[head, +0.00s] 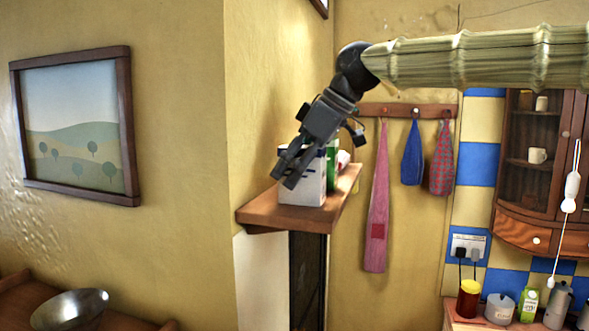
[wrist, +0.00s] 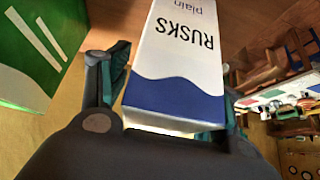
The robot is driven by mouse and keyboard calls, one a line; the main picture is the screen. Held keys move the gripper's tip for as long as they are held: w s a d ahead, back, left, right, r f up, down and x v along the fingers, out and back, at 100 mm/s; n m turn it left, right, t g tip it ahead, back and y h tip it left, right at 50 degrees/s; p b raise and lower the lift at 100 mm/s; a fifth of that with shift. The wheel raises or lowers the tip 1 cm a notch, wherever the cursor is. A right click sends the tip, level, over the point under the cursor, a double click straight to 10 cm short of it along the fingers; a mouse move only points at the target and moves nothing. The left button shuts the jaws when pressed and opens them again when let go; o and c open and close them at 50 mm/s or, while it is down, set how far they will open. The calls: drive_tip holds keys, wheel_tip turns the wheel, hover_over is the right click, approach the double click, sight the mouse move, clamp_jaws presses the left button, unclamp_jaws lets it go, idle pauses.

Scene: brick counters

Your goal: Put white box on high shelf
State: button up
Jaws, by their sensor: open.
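The white box (head: 303,185) stands upright on the high wooden shelf (head: 285,215). In the wrist view the white box (wrist: 182,60) reads "RUSKS plain" and has a wavy blue band. In the wrist view my gripper (wrist: 165,95) is open, with one finger on each side of the box. I cannot tell whether either finger touches it.
A green box (wrist: 42,50) stands close beside the white box and also shows in the head view (head: 331,168). Cloths (head: 379,205) hang from a peg rail behind the shelf. A metal bowl (head: 70,309) sits at lower left. A glazed cabinet (head: 540,160) is at right.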

drive_tip(key=shift+r, duration=0.1)
drive_tip(key=b+v, duration=0.4)
drive_tip(key=v, duration=0.8)
idle(0.4)
